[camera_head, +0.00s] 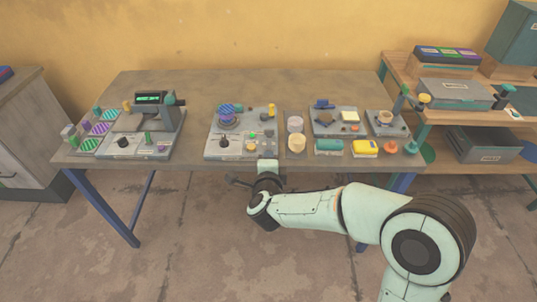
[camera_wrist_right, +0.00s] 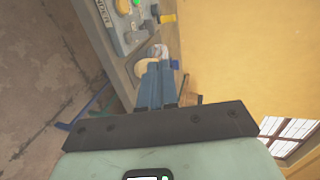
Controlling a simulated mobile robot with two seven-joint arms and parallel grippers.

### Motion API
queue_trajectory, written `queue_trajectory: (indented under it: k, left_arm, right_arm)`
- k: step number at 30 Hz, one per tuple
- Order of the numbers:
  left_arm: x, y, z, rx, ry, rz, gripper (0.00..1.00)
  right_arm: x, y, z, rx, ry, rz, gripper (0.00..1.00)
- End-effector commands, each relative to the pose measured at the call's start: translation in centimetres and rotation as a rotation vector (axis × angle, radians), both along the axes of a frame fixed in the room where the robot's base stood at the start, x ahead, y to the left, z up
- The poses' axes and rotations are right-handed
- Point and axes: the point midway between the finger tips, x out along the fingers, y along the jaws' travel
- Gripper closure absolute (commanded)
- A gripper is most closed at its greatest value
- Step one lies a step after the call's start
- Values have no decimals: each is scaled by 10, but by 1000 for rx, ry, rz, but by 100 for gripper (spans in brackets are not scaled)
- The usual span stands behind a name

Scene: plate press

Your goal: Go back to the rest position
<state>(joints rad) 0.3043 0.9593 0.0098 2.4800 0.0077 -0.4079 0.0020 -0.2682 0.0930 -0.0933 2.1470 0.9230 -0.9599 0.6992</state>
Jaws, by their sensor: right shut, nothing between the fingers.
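My right arm (camera_head: 305,208) comes in from the lower right of the head view and reaches to the front edge of the table (camera_head: 190,88). My right gripper (camera_head: 267,167) is at that edge, just in front of the middle grey station (camera_head: 215,148). In the right wrist view the two blue-grey fingers (camera_wrist_right: 157,85) are together with nothing between them. The station's edge with its knobs (camera_wrist_right: 122,22) shows beyond them at the top. My left gripper is in neither view.
A station with a lit display (camera_head: 149,98) stands on the left of the table. Cylinders (camera_head: 296,143), a teal block (camera_head: 328,146) and a yellow block (camera_head: 365,147) sit near the right front. A wooden shelf with boxes (camera_head: 455,92) stands at right. The floor in front is clear.

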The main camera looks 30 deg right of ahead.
Motion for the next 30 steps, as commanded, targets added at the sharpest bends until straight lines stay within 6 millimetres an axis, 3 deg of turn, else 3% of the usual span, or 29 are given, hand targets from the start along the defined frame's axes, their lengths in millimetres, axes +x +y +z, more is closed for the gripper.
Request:
queue_trajectory:
  k: [15, 19, 23, 25, 28, 30]
  left_arm:
    - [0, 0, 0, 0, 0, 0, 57]
    - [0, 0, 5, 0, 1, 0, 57]
    - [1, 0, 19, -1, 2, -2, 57]
    - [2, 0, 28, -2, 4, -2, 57]
    - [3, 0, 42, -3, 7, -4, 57]
    - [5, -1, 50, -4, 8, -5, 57]
  right_arm:
    - [-1, 0, 0, -1, 0, 0, 100]
    - [1, 5, -16, -42, 59, 43, 100]
    - [-1, 21, -77, -162, 261, 205, 100]
    - [-11, 33, -125, -235, 411, 341, 100]
    - [-43, 50, -193, -312, 625, 559, 100]
    - [-74, 63, -235, -343, 758, 720, 100]
